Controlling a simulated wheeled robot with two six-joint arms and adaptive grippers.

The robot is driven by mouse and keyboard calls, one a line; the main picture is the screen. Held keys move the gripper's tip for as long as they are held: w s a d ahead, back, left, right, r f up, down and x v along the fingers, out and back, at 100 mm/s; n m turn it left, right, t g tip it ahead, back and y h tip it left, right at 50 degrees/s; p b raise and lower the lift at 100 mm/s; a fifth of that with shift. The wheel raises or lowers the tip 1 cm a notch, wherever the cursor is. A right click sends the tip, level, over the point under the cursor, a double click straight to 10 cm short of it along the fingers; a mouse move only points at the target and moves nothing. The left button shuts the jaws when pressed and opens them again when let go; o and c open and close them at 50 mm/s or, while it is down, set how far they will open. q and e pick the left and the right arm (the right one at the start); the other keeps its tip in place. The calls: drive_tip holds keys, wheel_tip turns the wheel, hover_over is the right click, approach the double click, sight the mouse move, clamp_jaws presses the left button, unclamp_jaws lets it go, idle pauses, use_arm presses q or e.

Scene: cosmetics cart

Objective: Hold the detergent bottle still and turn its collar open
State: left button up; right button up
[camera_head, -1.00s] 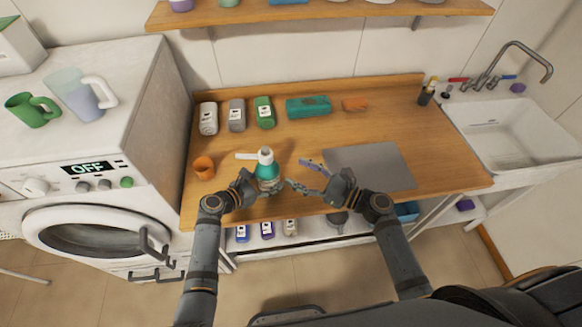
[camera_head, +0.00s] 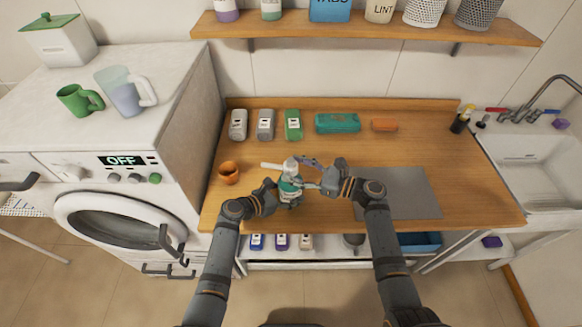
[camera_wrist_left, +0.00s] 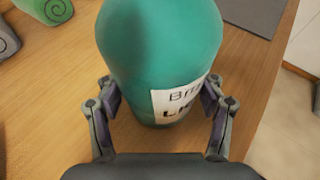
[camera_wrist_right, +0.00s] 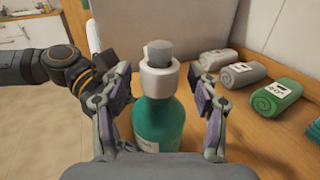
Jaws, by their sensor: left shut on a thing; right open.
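The detergent bottle (camera_head: 290,188) is teal with a white label and stands upright near the front edge of the wooden counter. My left gripper (camera_head: 277,190) is shut on its body; the left wrist view shows a finger on each side of the teal body (camera_wrist_left: 160,55). The white collar (camera_wrist_right: 160,77) with a grey top sits on the bottle neck. My right gripper (camera_head: 312,174) is open at the bottle's right. In the right wrist view its fingers (camera_wrist_right: 160,95) stand on both sides of the collar, with gaps, apart from it.
An orange cup (camera_head: 229,173) stands left of the bottle. Rolled towels (camera_head: 265,125), a teal pack (camera_head: 338,123) and an orange block (camera_head: 384,125) lie along the back. A grey mat (camera_head: 398,193) lies to the right. The washing machine (camera_head: 120,175) stands at the left.

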drive_tip(key=shift+x, duration=0.75)
clamp_jaws()
